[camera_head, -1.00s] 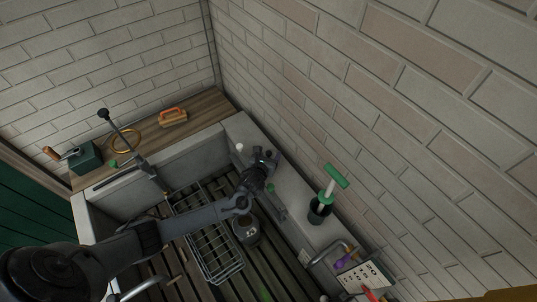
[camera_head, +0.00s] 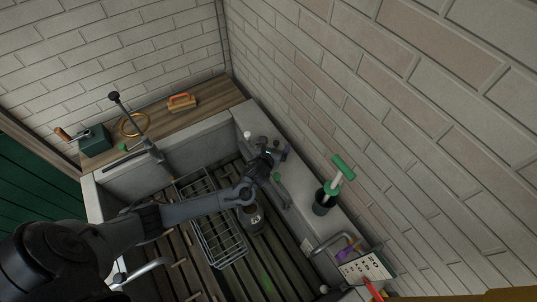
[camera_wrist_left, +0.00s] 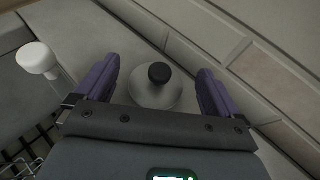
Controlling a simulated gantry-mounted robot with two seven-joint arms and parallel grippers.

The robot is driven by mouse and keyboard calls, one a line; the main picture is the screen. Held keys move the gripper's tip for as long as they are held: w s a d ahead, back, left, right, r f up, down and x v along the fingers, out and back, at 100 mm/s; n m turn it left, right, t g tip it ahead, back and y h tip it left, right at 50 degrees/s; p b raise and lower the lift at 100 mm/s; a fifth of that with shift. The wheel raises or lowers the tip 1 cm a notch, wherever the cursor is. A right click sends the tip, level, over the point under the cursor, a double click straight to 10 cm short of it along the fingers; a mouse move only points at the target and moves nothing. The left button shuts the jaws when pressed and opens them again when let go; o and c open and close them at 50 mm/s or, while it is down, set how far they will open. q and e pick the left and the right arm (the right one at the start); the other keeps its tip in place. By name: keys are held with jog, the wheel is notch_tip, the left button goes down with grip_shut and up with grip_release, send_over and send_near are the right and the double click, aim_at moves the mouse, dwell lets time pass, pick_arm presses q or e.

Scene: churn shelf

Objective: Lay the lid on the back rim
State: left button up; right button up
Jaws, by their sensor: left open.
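The lid (camera_wrist_left: 155,97) is a pale grey disc with a black knob, resting flat on the pale back rim (camera_wrist_left: 135,28) in the left wrist view. My left gripper (camera_wrist_left: 156,75) is open, with its two purple fingers on either side of the lid and a gap to the knob. In the head view my left gripper (camera_head: 278,151) is over the back rim (camera_head: 296,200) and hides most of the lid. The dark churn (camera_head: 252,217) with a pale label stands below in the trough, partly behind my left arm. My right gripper does not show.
A white knob (camera_wrist_left: 37,58) stands left of the lid. A wire rack (camera_head: 222,240) lies in the slatted trough. A green-handled tool in a dark cup (camera_head: 325,202) stands farther right on the rim. A wooden shelf (camera_head: 205,108) holds an orange-handled brush (camera_head: 182,101). The brick wall is close behind.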

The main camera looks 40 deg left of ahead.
aim_at(274, 179)
pick_arm(q)
jog(key=s+d+r+n+g, duration=0.1)
jog(key=s+d+n, duration=0.1)
jog(key=s+d, duration=0.1)
jog(key=s+d+n+h, duration=0.1)
jog(key=s+d+n, duration=0.2)
jog(key=s, duration=0.3)
jog(key=s+d+r+n+g+h+p, duration=0.1)
jog(key=s+d+n, duration=0.1)
jog(key=s+d, duration=0.1)
jog(key=shift+s+d+r+g, duration=0.15)
jog(key=shift+s+d+r, duration=0.05)
jog(key=shift+s, duration=0.15)
jog(key=shift+s+d+r+g, duration=0.15)
jog(key=shift+s, duration=0.2)
jog(key=s+d+r+n+g+h, duration=0.1)
jog(key=s+d+r+n+g, duration=0.1)
jog(key=s+n, duration=0.7)
jog(key=s+d+r+n+g+h, duration=0.2)
jog(key=s+r+n+g, duration=0.2)
jog(key=s+n, duration=0.5)
jog(key=r+n, duration=0.1)
jog(key=n, duration=0.4)
jog(key=shift+s+d, duration=0.2)
jog(key=shift+s, duration=0.05)
jog(key=shift+r, duration=0.1)
notch_tip(274, 179, up, 14)
jog(key=p, duration=1.4)
jog(key=shift+r+p, duration=0.15)
jog(key=shift+p, duration=0.2)
